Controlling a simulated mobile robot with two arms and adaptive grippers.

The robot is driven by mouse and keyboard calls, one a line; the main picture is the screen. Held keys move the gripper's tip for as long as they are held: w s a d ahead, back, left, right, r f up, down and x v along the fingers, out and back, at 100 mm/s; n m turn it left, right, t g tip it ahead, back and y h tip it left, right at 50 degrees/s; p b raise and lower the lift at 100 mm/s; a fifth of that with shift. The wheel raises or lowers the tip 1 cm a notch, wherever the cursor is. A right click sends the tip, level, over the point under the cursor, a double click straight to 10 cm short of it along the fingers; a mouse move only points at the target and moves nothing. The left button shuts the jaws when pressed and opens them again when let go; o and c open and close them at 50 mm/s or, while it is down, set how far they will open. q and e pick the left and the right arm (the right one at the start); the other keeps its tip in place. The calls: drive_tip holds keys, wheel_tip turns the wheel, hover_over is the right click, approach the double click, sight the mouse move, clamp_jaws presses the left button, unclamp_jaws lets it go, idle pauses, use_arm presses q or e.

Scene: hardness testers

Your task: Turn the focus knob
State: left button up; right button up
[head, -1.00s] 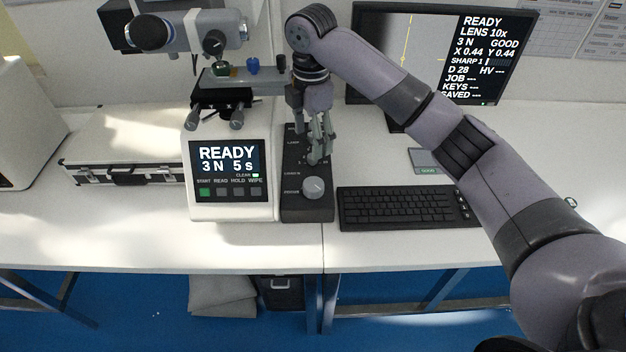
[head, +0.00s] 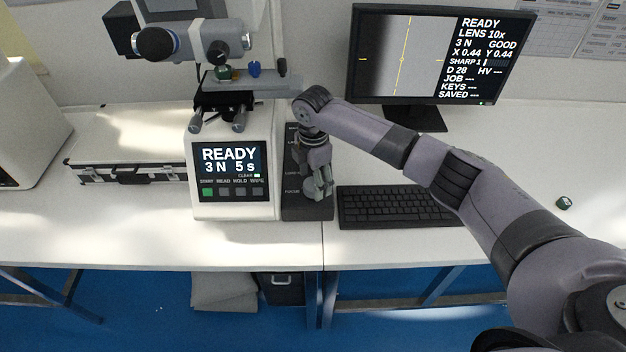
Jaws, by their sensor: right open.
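The dark control box (head: 294,211) stands just right of the hardness tester (head: 235,208) and carries the focus label near its front. My right gripper (head: 319,190) points down over the front of this box, at the place of the focus knob. Its fingers are open and cover the knob, so the knob is hidden. I cannot tell whether the fingers touch it. The tester's screen reads READY, 3 N, 5 s. The monitor (head: 405,60) shows a blurry grey image with yellow crosshair marks and SHARP 1. My left gripper is not in view.
A black keyboard (head: 400,207) lies close to the right of the control box. The tester's turret and stage (head: 237,88) overhang at the back left of my gripper. A silver case (head: 125,150) lies further left. The front strip of the table is clear.

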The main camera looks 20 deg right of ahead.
drive_tip(key=shift+f, duration=0.85)
drive_tip(key=shift+c, duration=0.3)
drive_tip(key=c, duration=1.1)
drive_tip(key=shift+r, duration=0.1)
